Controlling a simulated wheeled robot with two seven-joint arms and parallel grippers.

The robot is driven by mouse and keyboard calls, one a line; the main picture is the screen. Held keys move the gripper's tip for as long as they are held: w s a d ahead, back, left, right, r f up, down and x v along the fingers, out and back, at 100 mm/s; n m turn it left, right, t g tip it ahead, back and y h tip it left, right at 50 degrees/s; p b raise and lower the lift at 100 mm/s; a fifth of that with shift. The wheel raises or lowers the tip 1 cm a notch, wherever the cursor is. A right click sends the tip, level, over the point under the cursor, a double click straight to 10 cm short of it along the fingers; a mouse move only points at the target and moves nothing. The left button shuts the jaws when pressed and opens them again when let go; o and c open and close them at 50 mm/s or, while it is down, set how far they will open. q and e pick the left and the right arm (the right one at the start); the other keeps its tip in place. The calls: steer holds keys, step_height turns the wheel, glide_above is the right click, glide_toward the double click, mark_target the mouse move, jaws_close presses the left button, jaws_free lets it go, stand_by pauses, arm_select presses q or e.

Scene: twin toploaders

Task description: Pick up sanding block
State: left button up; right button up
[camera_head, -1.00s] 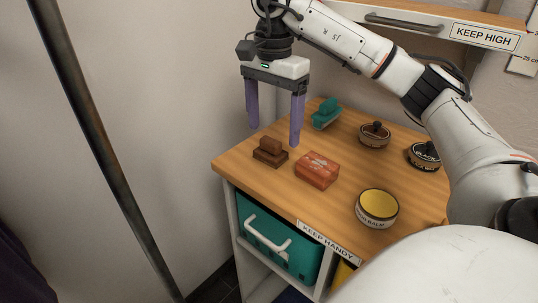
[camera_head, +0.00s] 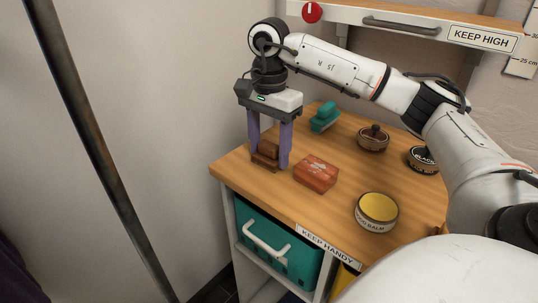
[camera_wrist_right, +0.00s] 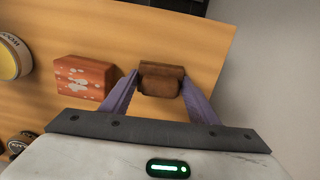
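The sanding block, which I take to be the brown block with a raised grip (camera_head: 268,150), sits at the near left corner of the wooden top. My right gripper (camera_head: 268,160) points down over it, with one purple finger on each side. In the right wrist view the brown block (camera_wrist_right: 161,79) fills the gap between the fingertips, and both appear to touch its sides. The block still appears to rest on the wood. The right finger hides part of it in the head view. My left gripper is not in view.
A red-orange box (camera_head: 316,174) lies close to the right of the gripper. A teal block (camera_head: 324,117), a brown lidded tin (camera_head: 373,138), a black tin (camera_head: 422,159) and a yellow-topped balm tin (camera_head: 377,211) stand farther off. A shelf marked KEEP HIGH (camera_head: 400,27) is behind.

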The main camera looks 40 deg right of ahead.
mark_target(269, 144)
steer(key=shift+c, duration=0.5)
step_height(269, 144, up, 10)
steer(key=p, duration=0.2)
steer(key=shift+p, duration=0.35)
steer(key=o, duration=0.4)
steer(key=c, duration=0.3)
